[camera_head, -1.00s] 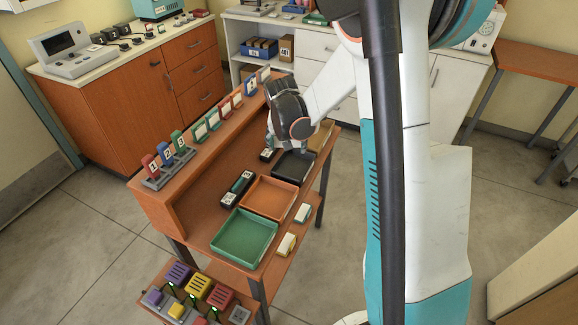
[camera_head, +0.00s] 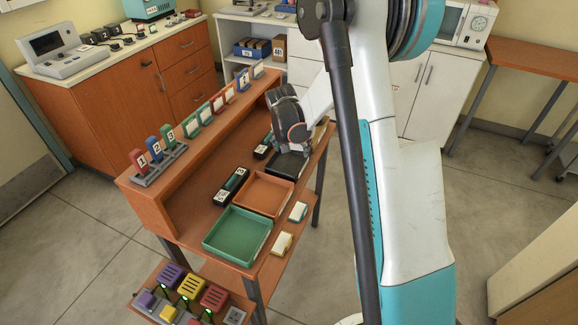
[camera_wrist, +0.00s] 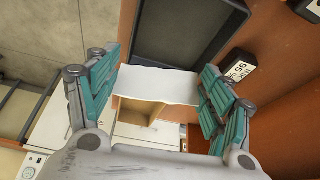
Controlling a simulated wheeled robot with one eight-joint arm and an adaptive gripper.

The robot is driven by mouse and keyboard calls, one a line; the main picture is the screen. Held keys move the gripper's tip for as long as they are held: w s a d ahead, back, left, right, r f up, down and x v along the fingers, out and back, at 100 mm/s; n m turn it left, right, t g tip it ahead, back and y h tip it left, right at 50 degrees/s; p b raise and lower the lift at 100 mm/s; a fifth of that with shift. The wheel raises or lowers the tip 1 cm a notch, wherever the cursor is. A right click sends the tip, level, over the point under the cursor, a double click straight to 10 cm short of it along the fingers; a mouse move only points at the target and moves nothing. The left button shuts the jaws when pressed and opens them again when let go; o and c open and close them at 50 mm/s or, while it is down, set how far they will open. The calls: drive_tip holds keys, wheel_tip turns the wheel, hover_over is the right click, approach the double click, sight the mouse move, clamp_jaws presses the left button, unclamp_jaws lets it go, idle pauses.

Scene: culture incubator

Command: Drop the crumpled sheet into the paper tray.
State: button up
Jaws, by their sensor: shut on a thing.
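My gripper (camera_wrist: 158,72) has its two teal fingers set apart on a pale, uneven sheet (camera_wrist: 160,86), the crumpled sheet, held between them in the wrist view. In the head view my gripper (camera_head: 292,150) is over the black tray (camera_head: 287,171) and hides much of it; the sheet is not clear there. The black tray (camera_wrist: 141,38) lies just beyond the sheet in the wrist view. An orange tray (camera_head: 264,193) and a green tray (camera_head: 237,236) stand in the same row, both empty. I cannot read which tray is for paper.
Black labelled blocks (camera_head: 231,187) lie left of the trays, and small light blocks (camera_head: 282,243) lie to the right. A raised shelf (camera_head: 200,140) with numbered cards runs along the desk's left side. A tan open box (camera_wrist: 140,110) shows below the sheet.

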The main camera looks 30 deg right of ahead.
drive_tip(key=o, duration=0.8)
drive_tip(key=shift+c, duration=0.2)
drive_tip(key=v, duration=1.2)
drive_tip(key=s+a+r+n+t+y, duration=0.1)
drive_tip(key=s+a+r+n, duration=0.1)
drive_tip(key=s+a+r, duration=0.3)
drive_tip(key=s+a+r+n+t, duration=0.1)
drive_tip(key=s+a+r+n, duration=0.2)
drive_tip(key=s, duration=0.4)
drive_tip(key=s+a+n+t+y, duration=0.2)
drive_tip(key=s+a+n, duration=0.2)
drive_tip(key=s, duration=1.1)
drive_tip(key=a, duration=0.3)
drive_tip(key=shift+r, duration=0.3)
